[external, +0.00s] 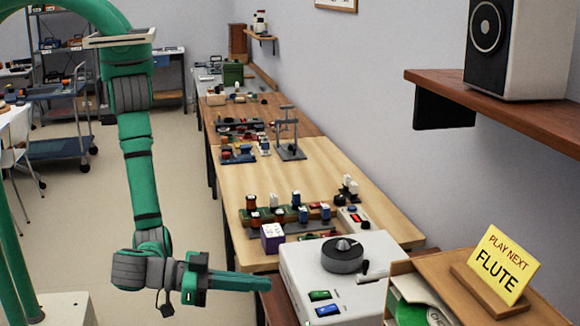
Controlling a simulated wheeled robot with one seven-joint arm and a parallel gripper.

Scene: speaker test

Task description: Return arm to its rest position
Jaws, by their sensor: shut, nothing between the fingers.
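My green and grey arm hangs down at the left of the external view, bent at its lower end. My gripper (266,284) points right, with its fingers shut and nothing between them. Its tip is beside the left edge of a white box with a dial (340,275); I cannot tell whether they touch. The box has a dark round knob (343,254), a green button (320,296) and a blue button (325,310).
A wooden bench (310,165) with several electronic parts runs along the wall. A wooden holder with a yellow "PLAY NEXT FLUTE" card (502,265) stands at lower right. A speaker (520,50) sits on a wall shelf (510,108). Open floor (95,215) lies at left.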

